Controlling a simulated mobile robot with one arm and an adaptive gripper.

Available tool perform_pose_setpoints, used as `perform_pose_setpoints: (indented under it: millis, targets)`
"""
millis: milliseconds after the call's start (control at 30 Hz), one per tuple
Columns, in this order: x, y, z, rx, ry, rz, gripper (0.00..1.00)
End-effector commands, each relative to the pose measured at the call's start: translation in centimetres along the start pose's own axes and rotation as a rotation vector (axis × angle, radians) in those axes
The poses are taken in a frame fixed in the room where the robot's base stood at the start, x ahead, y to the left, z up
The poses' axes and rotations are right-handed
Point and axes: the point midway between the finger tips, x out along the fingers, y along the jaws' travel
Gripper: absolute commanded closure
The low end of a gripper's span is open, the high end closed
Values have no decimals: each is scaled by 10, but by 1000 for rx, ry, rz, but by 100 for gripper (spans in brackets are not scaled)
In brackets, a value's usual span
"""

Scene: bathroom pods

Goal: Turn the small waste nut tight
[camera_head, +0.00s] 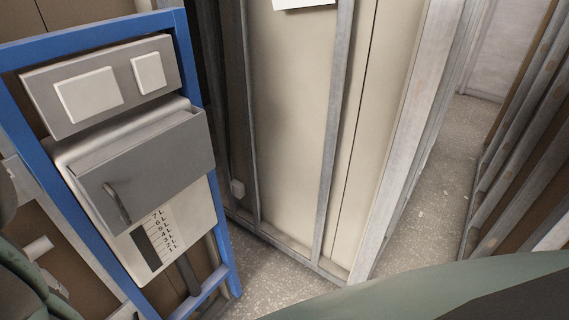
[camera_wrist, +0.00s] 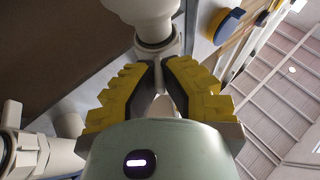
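In the wrist view my gripper (camera_wrist: 161,68) has two yellow stepped fingers with dark inner pads. Their tips come close together just under a white pipe fitting (camera_wrist: 153,22) with a dark ring and a pale collar (camera_wrist: 160,48) below it. A narrow pale piece shows in the gap between the pads. I cannot tell whether the pads touch it or stand just clear. I cannot make out for certain which part is the small waste nut. The head view does not show my gripper.
White pipe fittings (camera_wrist: 28,150) stand at the lower left of the wrist view. A blue and yellow round part (camera_wrist: 229,24) is on the frame at upper right. In the head view a blue frame (camera_head: 184,62) holds a cistern with a grey panel (camera_head: 150,160). Speckled floor (camera_head: 440,190) is clear at right.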

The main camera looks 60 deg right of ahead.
Motion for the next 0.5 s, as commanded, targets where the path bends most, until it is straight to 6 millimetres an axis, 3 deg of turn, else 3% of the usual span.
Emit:
perform_pose_setpoints:
  millis: [500]
  targets:
    - [-1,7,5,65,-1,-172,100]
